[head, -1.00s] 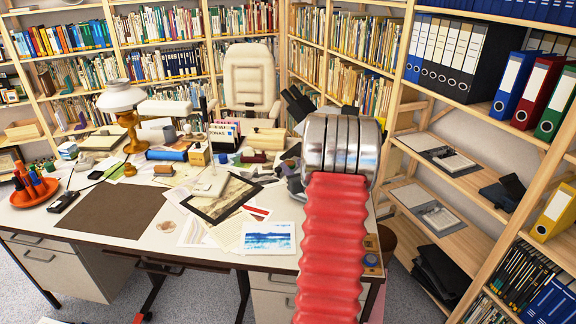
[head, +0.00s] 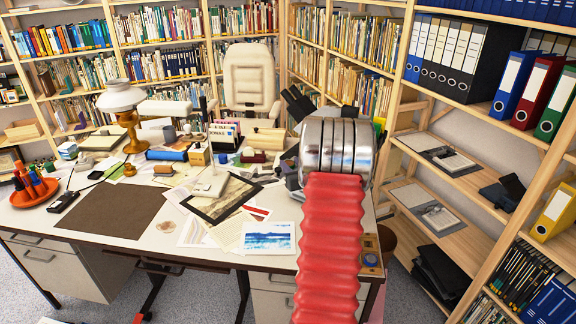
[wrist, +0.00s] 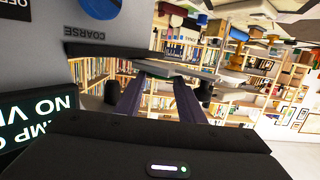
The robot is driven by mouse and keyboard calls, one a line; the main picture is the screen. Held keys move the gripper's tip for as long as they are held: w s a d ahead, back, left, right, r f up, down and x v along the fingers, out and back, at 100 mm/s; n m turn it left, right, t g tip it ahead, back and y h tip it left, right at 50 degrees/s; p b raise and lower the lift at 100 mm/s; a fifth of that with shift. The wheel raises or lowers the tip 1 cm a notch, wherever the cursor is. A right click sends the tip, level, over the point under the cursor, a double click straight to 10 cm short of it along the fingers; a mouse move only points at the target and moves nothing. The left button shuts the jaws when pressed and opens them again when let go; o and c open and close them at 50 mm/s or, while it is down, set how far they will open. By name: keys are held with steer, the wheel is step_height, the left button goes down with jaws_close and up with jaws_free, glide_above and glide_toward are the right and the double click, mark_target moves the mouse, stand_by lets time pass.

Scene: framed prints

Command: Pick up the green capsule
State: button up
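I cannot make out a green capsule for certain in either view. My gripper (wrist: 158,82) shows in the wrist view as two dark fingers standing apart, with no object visible between them. In the head view, my red and metal arm reaches over the right end of the desk (head: 130,243) and hides the gripper and the desk area behind it. In the wrist view, a grey panel (wrist: 82,72) lettered "COARSE" stands close on the left, with a blue knob (wrist: 98,17) above.
Black eyepiece-like parts (head: 298,102) stick up left of my arm. A lamp (head: 122,105), blue roll (head: 166,155), papers and small objects crowd the desk. A brown mat (head: 112,213) lies bare at left. Shelves (head: 455,175) flank the right side.

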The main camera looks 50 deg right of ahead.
steer(key=shift+c, duration=1.1)
steer(key=shift+r, duration=0.1)
step_height(320, 180, up, 10)
